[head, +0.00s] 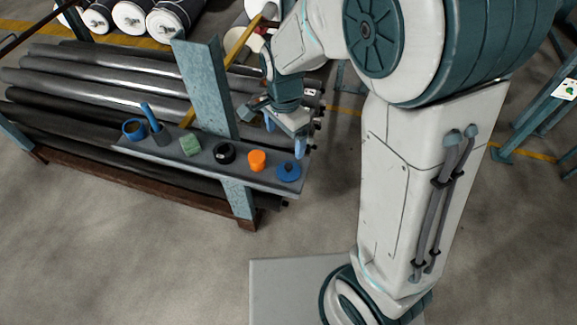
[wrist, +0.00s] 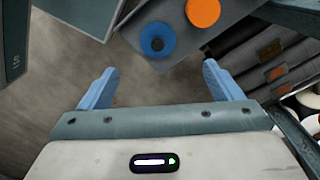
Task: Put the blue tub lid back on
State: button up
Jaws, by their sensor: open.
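The blue lid (head: 289,172), a round disc with a darker raised middle, lies at the right end of a narrow grey shelf (head: 170,150). It also shows in the wrist view (wrist: 157,40), beyond the fingertips. An open blue tub (head: 133,129) stands near the shelf's left end; its top looks uncovered. My gripper (head: 285,136) is open and empty, above and a little behind the lid, not touching it. Its two blue fingers are spread wide in the wrist view (wrist: 160,88).
A blue-grey post (head: 205,85) rises behind the shelf. Long dark rolls (head: 110,77) lie behind.

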send_over(288, 166)
jog(key=f, duration=0.7)
jog(key=shift+w+a+f, duration=0.1)
jog(key=shift+a+f, duration=0.1)
jog(key=shift+a, duration=0.1)
jog(key=shift+d+f, duration=0.15)
jog(key=shift+f, duration=1.3)
jog(key=shift+d+f, duration=0.1)
jog(key=shift+f, duration=1.3)
jog(key=c, duration=1.1)
